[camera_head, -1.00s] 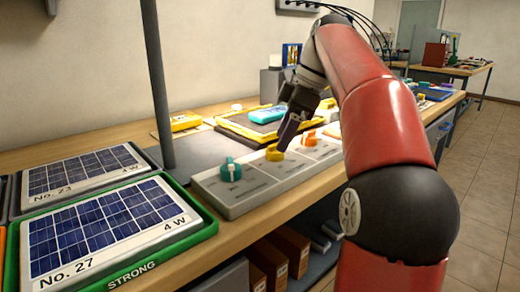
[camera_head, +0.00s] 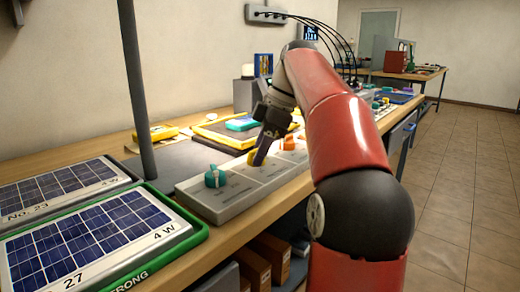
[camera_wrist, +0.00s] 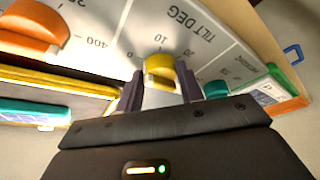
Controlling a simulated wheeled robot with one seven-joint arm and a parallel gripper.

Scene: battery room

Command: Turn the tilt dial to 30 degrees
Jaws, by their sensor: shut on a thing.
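The tilt dial is a yellow knob (camera_wrist: 160,68) on the grey control panel (camera_wrist: 205,45), beside the printed words TILT DEG. My gripper (camera_wrist: 158,88) is shut on the yellow knob, with one dark finger on each side. In the head view my gripper (camera_head: 262,150) reaches down onto the panel and hides most of the yellow knob (camera_head: 252,158). Which mark the knob points to is hard to tell.
A teal knob (camera_head: 215,177) and an orange knob (camera_head: 288,143) flank the yellow one on the same panel. Solar panels (camera_head: 90,235) lie at the near left, by a dark post (camera_head: 137,90). A yellow-edged tray (camera_head: 215,140) lies behind the panel.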

